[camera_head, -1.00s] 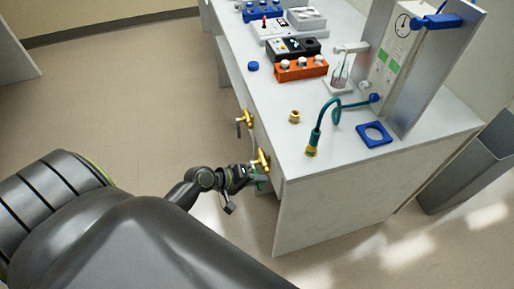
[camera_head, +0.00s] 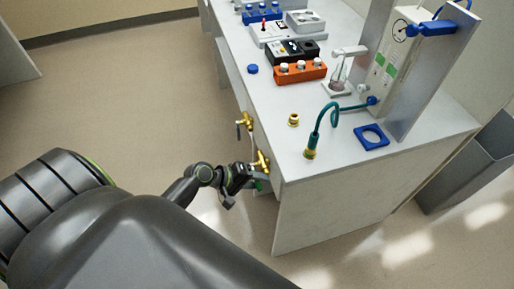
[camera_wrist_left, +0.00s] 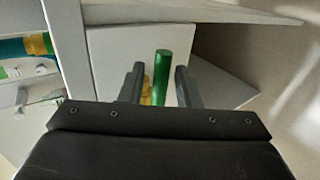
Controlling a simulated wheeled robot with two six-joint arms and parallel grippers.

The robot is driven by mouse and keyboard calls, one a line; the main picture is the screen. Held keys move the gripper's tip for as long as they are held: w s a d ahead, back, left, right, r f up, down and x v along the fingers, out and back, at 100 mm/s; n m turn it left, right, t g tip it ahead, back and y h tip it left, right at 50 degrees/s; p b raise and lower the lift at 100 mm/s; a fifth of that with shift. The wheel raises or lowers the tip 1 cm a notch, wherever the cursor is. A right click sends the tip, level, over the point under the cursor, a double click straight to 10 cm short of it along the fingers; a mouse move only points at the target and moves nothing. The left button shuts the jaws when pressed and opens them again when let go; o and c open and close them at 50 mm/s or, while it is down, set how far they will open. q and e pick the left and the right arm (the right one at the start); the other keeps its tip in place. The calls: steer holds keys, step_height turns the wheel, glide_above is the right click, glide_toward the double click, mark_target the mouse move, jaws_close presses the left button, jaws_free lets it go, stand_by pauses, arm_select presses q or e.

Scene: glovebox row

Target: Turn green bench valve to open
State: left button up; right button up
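The green bench valve has a brass body (camera_head: 262,160) on the front side of the bench, near its near corner. Its green handle (camera_wrist_left: 162,78) shows upright in the left wrist view, between my left gripper's two fingers. My left gripper (camera_wrist_left: 159,84) is open around the handle, with a gap visible on both sides. In the head view my left gripper (camera_head: 252,176) is at the valve, and it partly hides the handle. My right gripper is not in view.
A second brass valve (camera_head: 245,121) is farther along the bench side. On the white bench top (camera_head: 350,170) are a teal hose (camera_head: 318,128), a brass fitting (camera_head: 293,120), a blue square ring (camera_head: 359,131) and an orange block (camera_head: 300,73). Open floor lies left of the bench.

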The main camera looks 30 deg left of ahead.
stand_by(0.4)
arm_select(q)
steer(key=b+v, duration=0.1)
steer(key=v, duration=1.6)
steer(key=shift+s, duration=0.15)
steer(key=shift+a, duration=0.1)
stand_by(0.4)
